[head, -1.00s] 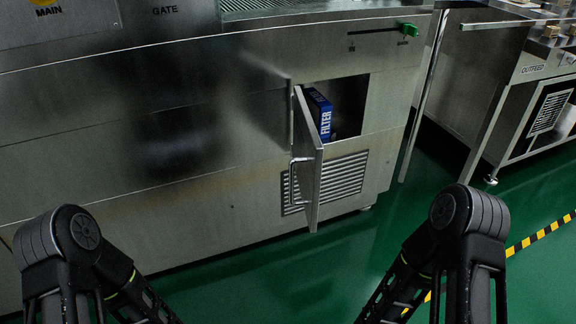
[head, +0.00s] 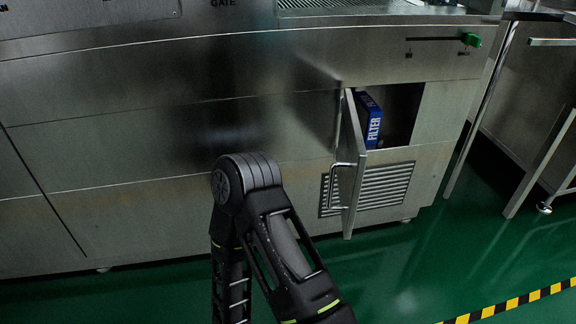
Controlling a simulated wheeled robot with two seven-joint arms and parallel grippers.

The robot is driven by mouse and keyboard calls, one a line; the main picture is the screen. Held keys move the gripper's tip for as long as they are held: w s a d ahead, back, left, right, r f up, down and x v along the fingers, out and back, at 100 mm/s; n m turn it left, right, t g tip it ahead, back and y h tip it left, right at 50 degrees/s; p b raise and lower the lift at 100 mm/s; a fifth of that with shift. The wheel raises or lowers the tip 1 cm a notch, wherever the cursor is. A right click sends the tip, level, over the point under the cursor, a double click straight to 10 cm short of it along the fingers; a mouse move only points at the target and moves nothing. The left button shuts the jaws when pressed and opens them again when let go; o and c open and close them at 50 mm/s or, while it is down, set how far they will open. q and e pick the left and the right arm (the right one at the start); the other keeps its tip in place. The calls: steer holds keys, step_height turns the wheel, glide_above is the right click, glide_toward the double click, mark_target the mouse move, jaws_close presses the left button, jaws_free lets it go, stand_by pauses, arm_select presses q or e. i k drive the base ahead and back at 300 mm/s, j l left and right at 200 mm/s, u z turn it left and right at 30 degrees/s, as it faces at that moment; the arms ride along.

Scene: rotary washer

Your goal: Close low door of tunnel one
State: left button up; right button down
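The low door (head: 353,160) is a thin metal panel on the front of the steel machine. It stands swung open, hinged at the left side of a square opening, and has a bar handle (head: 337,186) on its left-facing side. A blue box marked FILTER (head: 369,121) stands inside the opening, partly hidden by the door. One of my arms shows at the lower middle, left of the door and apart from it in the picture. Neither gripper is in view.
A vented grille (head: 385,187) is below the opening. A green slider knob (head: 470,40) is at the upper right. A metal stand (head: 540,165) is at the right. The green floor (head: 400,270) before the machine is clear, with a yellow-black stripe (head: 510,304) at lower right.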

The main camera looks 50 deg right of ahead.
mark_target(350, 155)
steer(key=k+l, duration=0.4)
steer(key=l, duration=0.2)
steer(key=k+l, duration=0.45)
steer(key=l+u, duration=0.05)
steer(key=l, duration=0.05)
